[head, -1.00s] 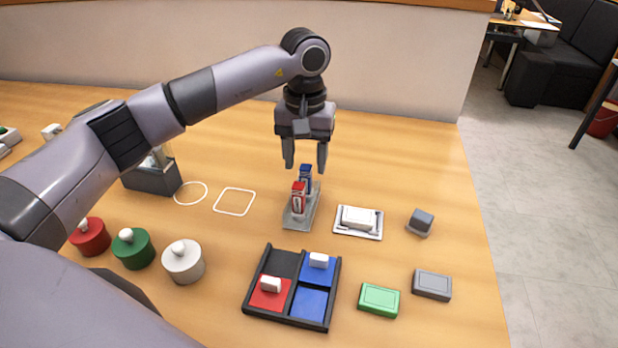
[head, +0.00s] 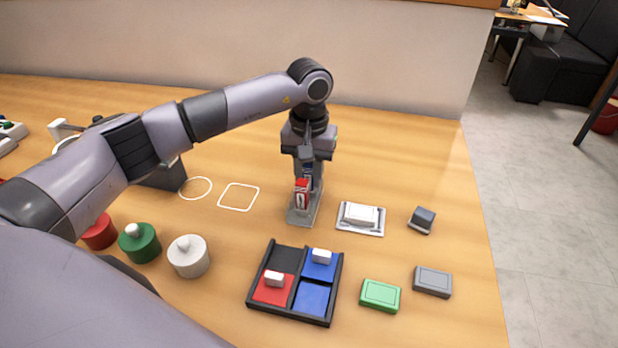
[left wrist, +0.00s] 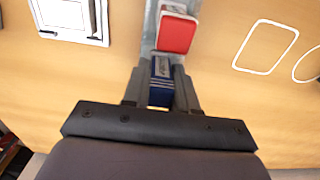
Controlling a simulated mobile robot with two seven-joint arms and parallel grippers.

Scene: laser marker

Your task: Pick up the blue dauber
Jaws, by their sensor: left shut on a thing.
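The blue dauber (head: 308,170) stands upright at the back of a grey metal holder (head: 302,217), partly hidden by my gripper. My left gripper (head: 308,180) points down and is shut on the blue dauber. In the left wrist view the blue dauber (left wrist: 161,82) sits between the two fingers (left wrist: 161,98). A red dauber (head: 301,195) stands in front of it in the same holder; its red top (left wrist: 177,33) shows in the left wrist view. My right gripper is not in view.
A white pad on a tray (head: 361,217) lies right of the holder. A black tray with red and blue compartments (head: 270,312) lies in front. Green (head: 381,295) and grey (head: 432,281) blocks lie right. Red, green and white (head: 188,257) round pots stand left.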

